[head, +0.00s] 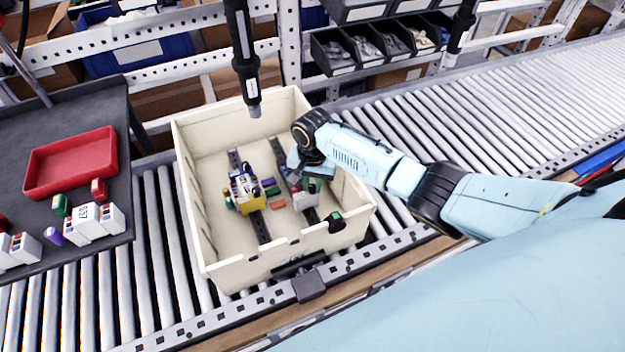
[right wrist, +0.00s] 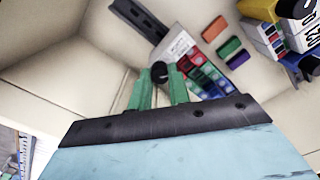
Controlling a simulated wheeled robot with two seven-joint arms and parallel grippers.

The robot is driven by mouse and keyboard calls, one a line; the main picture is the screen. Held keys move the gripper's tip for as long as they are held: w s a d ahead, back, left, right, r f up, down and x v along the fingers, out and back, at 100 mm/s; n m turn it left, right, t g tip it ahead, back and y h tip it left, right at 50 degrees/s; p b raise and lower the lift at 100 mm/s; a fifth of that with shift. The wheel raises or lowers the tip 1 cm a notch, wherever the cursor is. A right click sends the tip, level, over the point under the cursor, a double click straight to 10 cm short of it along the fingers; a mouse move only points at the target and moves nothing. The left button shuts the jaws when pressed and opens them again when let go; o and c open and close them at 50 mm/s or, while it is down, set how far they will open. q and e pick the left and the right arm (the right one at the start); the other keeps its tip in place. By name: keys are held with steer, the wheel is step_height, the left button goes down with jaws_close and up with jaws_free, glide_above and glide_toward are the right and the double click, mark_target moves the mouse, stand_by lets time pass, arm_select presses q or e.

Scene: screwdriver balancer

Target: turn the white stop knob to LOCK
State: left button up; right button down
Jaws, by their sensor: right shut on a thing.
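My right gripper (head: 312,185) reaches down into the cream crate, over the right-hand rail and the white block on it (head: 304,202). In the right wrist view, the green fingers of my right gripper (right wrist: 161,90) are shut on a small dark round knob (right wrist: 159,72). A pale stop piece (right wrist: 178,46) sits just beyond the knob, close to the dark rail (right wrist: 140,18). No LOCK marking can be read, so I cannot tell the knob's angle. My left gripper is not in view.
The cream crate (head: 190,190) stands on the roller conveyor (head: 480,110). A yellow module (head: 248,197) sits on the left rail. Colored blocks lie between the rails. A black tool (head: 246,70) hangs over the crate's back. A red tray (head: 70,163) is on the left table.

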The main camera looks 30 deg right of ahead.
steer(key=n+p, duration=0.2)
steer(key=n, duration=0.2)
steer(key=shift+r+p, duration=0.1)
steer(key=shift+p, duration=0.2)
steer(key=n+p, duration=0.1)
steer(key=n, duration=0.4)
steer(key=n+p, duration=0.1)
steer(key=n, duration=0.2)
steer(key=shift+n, duration=2.1)
steer(key=c, duration=1.3)
jaws_free()
